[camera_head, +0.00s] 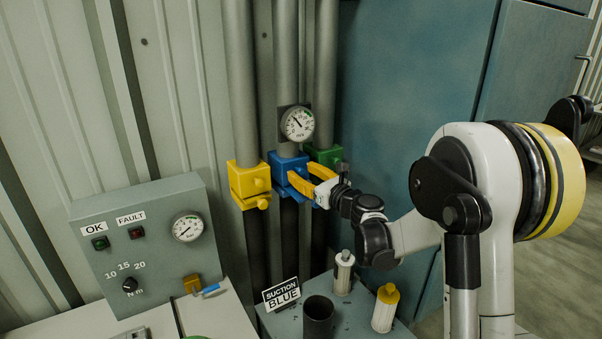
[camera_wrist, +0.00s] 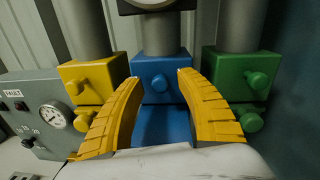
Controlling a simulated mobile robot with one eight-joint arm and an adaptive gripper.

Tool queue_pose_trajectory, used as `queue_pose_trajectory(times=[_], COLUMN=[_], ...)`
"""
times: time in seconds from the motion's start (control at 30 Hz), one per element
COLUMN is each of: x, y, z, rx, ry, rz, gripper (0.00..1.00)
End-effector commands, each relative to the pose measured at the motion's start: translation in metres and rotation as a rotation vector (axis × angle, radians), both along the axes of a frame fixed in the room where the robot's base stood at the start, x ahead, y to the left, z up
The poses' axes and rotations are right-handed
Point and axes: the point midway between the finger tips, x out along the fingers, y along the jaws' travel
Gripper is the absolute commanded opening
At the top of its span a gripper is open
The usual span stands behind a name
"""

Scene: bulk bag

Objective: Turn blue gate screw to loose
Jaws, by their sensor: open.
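The blue gate block (camera_head: 285,163) sits on the middle grey pipe, between the yellow and green blocks. In the wrist view, the blue block (camera_wrist: 148,68) is straight ahead, and its round blue screw (camera_wrist: 158,83) shows between my fingertips. My gripper (camera_wrist: 158,78) is open, with one yellow ribbed finger on each side of the screw. Nothing is held, and I cannot tell whether the fingers touch it. In the head view, my gripper (camera_head: 301,173) reaches the blue block from the right and hides part of its front.
The yellow block (camera_head: 249,181) and green block (camera_head: 325,155) flank closely. A gauge (camera_head: 297,124) is above the blue block. A control box (camera_head: 145,240) stands left. Below are a "SUCTION BLUE" sign (camera_head: 282,295), a dark cup (camera_head: 318,318) and two bottles (camera_head: 343,272) (camera_head: 385,307).

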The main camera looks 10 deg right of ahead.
Motion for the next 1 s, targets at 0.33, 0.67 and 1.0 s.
queue_pose_trajectory(times=[0.33,0.67,1.0], x=[0.0066,0.0064,0.0064], y=[0.0031,0.0029,0.0029], z=[0.0003,0.0003,-0.0001], rx=[-0.001,-0.001,-0.075], ry=[0.0,0.0,-0.024], rz=[0.0,0.0,-0.001], gripper=[0.43,0.0,0.0])
